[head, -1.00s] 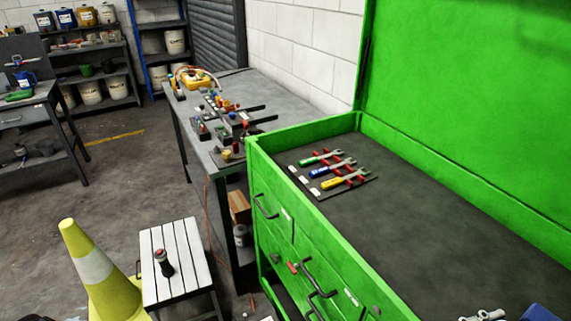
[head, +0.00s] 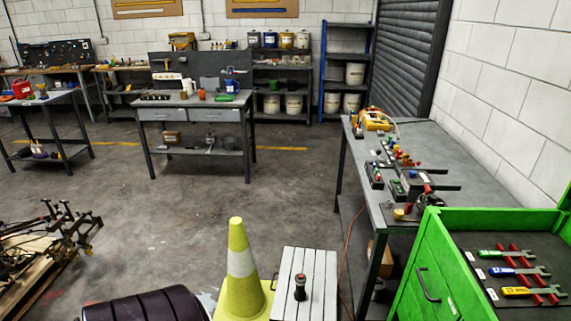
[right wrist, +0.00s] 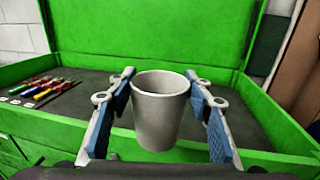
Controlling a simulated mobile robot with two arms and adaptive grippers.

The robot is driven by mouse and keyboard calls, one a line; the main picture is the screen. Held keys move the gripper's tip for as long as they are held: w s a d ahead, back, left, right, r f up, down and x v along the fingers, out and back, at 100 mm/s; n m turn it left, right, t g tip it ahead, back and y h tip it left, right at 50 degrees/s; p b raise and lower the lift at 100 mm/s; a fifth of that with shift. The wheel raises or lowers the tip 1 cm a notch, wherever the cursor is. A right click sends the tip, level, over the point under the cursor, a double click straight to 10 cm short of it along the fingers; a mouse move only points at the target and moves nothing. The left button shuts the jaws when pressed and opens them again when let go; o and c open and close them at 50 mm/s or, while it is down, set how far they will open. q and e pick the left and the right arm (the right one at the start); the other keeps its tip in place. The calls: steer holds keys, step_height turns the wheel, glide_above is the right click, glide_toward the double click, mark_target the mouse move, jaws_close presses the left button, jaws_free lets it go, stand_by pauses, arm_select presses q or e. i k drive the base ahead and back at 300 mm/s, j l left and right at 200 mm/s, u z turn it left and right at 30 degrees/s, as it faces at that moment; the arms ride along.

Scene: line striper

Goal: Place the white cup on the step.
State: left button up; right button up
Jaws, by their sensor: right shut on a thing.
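The white cup (right wrist: 160,115) is upright between the two blue-padded fingers of my right gripper (right wrist: 160,112) in the right wrist view. The gripper is shut on its sides. The cup's mouth faces up, and its inside looks empty. The step (head: 321,285) is a low stool with white slats at the bottom of the head view, right of centre. A dark bottle-like object with a red band (head: 300,287) stands on its slats. The right gripper and the cup are not in the head view. My left gripper is in neither view.
A yellow cone (head: 241,265) stands just left of the step, and dark tyres (head: 145,306) lie further left. The open green tool chest (head: 436,265) and a grey workbench (head: 470,165) are to the right. Free floor lies beyond the cone.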

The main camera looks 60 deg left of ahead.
mark_target(302, 266)
steer(key=j+u, duration=0.2)
steer(key=j, duration=0.25)
steer(key=i+j+u, duration=0.15)
steer(key=j, duration=0.3)
steer(key=j+u, duration=0.2)
steer(key=j, duration=0.25)
steer(key=i+j+u, duration=0.2)
steer(key=j, duration=0.25)
steer(key=i+l+u, duration=0.15)
steer(key=i+u, duration=0.15)
steer(key=i, duration=0.15)
steer(key=i+l+u, duration=0.3)
steer(key=i, duration=0.15)
steer(key=j, duration=0.1)
